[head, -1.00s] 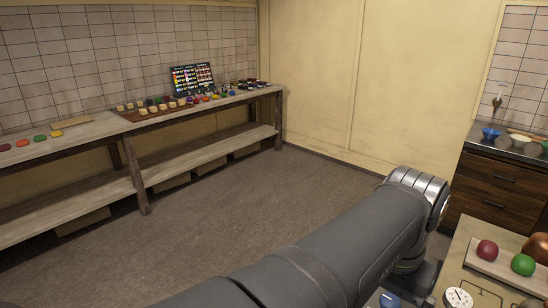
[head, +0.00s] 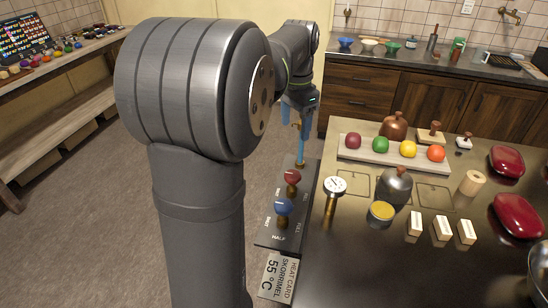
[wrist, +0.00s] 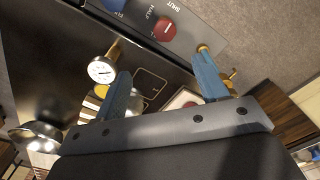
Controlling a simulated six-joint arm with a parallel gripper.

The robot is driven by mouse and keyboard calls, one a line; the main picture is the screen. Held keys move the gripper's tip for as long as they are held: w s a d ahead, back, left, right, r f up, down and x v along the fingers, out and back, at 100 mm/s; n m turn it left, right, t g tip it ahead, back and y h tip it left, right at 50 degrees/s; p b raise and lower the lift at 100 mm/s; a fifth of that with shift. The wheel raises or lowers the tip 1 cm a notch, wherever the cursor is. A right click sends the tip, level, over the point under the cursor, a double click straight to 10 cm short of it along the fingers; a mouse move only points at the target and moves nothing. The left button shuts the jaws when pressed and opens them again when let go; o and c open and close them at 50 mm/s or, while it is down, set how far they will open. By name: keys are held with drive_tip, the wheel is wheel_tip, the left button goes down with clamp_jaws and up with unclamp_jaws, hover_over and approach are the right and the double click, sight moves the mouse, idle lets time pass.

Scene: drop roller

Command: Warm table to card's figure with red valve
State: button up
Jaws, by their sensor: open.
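The red valve (head: 292,177) is a knob on a dark panel (head: 262,238) at the left edge of the metal table (head: 350,265). It also shows in the wrist view (wrist: 164,28), near the words SHUT and HALF. Its exact setting is too small to tell. A blue valve (head: 284,206) sits nearer on the panel. The heat card (head: 278,275) reads SKORRIMEL 55 °C. A round dial gauge (head: 335,185) stands on the table; its reading is not legible. My gripper (head: 303,128) has blue fingers, open and empty, above and beyond the red valve, apart from it.
A board (head: 375,158) holds several coloured balls. A metal-lidded pot (head: 394,185), a yellow-topped tin (head: 382,211), pale blocks (head: 440,231) and red lidded dishes (head: 518,215) stand on the table. My arm hides part of the floor.

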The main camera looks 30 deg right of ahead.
sight(293, 174)
drive_tip(key=f, duration=1.1)
drive_tip(key=w+f, duration=0.1)
drive_tip(key=f, duration=0.5)
drive_tip(key=shift+d+f, duration=0.35)
drive_tip(key=shift+d, duration=0.05)
drive_tip(key=c, duration=1)
